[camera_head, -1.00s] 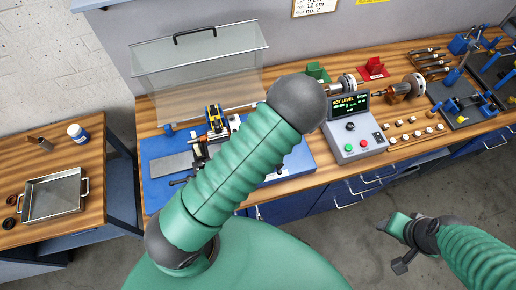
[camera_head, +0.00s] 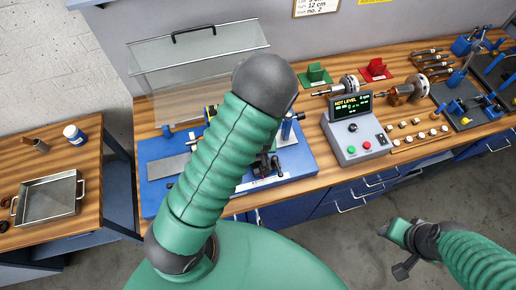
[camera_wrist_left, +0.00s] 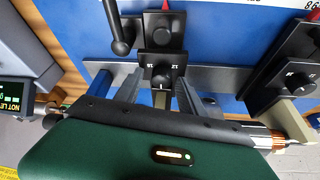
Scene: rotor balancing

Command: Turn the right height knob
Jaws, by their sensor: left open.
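In the left wrist view, a black height knob with a white pointer line (camera_wrist_left: 162,67) sits on a dark block, near the panel's side of the stand. My left gripper (camera_wrist_left: 160,82) is open, with one grey finger on each side of this knob; I cannot tell whether they touch it. A second, similar knob (camera_wrist_left: 299,80) is at the right of that view. The blue base plate (camera_head: 303,166) shows in the head view, where my left arm hides the gripper and much of the stand. My right gripper (camera_head: 398,236) hangs over the floor, away from the bench.
A control box (camera_head: 355,135) with a lit screen stands right of the base plate. A clear cover (camera_head: 195,75) is behind the stand. A copper-wound rotor (camera_wrist_left: 262,136) lies partly behind my gripper's green body. A metal tray (camera_head: 48,195) is on the left table.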

